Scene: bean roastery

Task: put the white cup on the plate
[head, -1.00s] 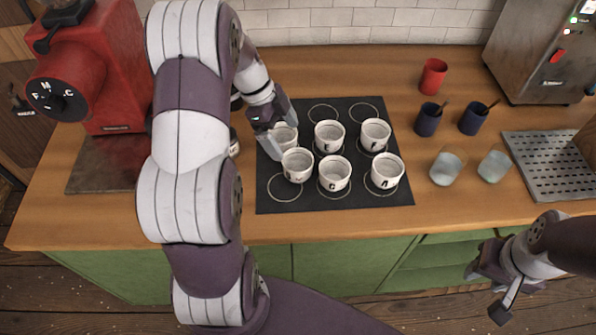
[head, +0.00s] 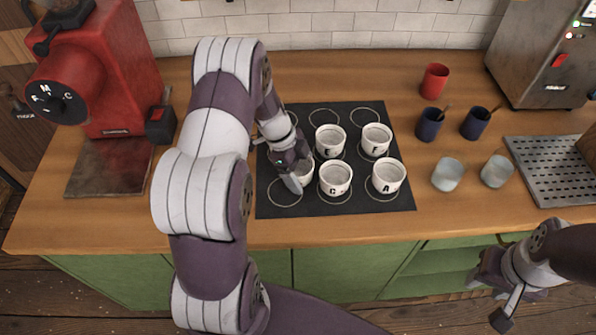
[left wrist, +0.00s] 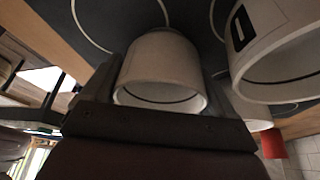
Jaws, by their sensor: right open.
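Several white cups with black letters stand on a dark mat (head: 345,203) with thin ring outlines. My left gripper (head: 298,176) is low over the front left of the mat, with its fingers on either side of a white cup (head: 305,170). In the left wrist view this cup (left wrist: 160,65) fills the space between the fingers, which appear to press against it. My right gripper (head: 497,298) is open and empty in front of the counter.
Other white cups (head: 330,139) (head: 376,138) stand behind. Right of the mat are two pale glasses (head: 447,174) (head: 496,171), two dark blue cups (head: 429,124) (head: 474,123), a red cup (head: 434,81) and a metal drip tray (head: 560,170). A red grinder (head: 110,80) stands left.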

